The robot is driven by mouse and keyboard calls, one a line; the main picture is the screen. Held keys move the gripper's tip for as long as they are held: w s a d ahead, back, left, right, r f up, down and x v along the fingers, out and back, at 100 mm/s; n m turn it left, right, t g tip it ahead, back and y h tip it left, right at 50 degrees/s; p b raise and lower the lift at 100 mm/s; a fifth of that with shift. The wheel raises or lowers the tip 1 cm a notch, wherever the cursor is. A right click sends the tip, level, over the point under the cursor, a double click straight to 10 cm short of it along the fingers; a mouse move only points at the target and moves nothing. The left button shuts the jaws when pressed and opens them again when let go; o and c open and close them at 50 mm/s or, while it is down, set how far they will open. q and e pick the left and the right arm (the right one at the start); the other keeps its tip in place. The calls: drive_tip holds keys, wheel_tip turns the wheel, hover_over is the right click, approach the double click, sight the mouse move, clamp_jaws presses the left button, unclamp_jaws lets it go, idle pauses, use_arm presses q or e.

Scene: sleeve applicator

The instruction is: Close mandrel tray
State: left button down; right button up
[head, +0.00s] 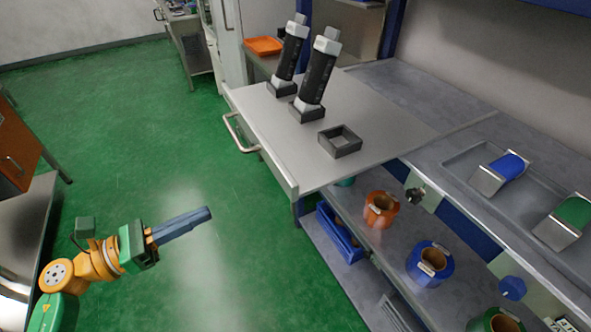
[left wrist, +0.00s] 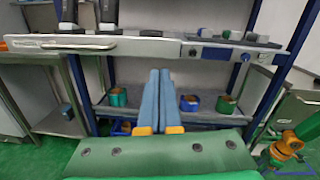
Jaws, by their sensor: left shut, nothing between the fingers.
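The mandrel tray (head: 265,140) is a light grey sliding top pulled out from the bench toward the left, over the green floor. Its bar handle (head: 238,133) is on the front face; in the left wrist view the handle (left wrist: 78,46) is at upper left. Two dark mandrels (head: 318,70) (head: 290,52) and an empty square holder (head: 340,141) are on the tray. My left gripper (head: 208,214) is shut and empty, apart from the tray front and handle. Its blue fingers (left wrist: 161,75) point toward the bench. My right arm shows at the wrist view's lower right; its gripper (left wrist: 290,171) is unclear.
Blue (head: 500,173) and green (head: 565,222) sleeve items are on the bench. The floor (head: 240,255) between gripper and tray is clear.

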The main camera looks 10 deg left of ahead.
use_arm(q)
drive_tip(key=d+m+g, duration=0.1)
drive_tip(key=m+g, duration=0.1)
drive_tip(key=p, duration=0.7)
approach(288, 190)
drive_tip(key=shift+t, duration=0.3)
drive_tip(key=x, duration=0.5)
drive_tip(key=shift+w+d+r, duration=0.15)
drive_tip(key=shift+w+d, duration=0.05)
drive_tip(key=shift+d, duration=0.1)
drive_tip(key=shift+w+d, duration=0.15)
drive_tip(key=shift+d, duration=0.45)
drive_tip(key=shift+f, duration=0.2)
drive_tip(key=shift+w, duration=0.1)
drive_tip(key=shift+d, duration=0.1)
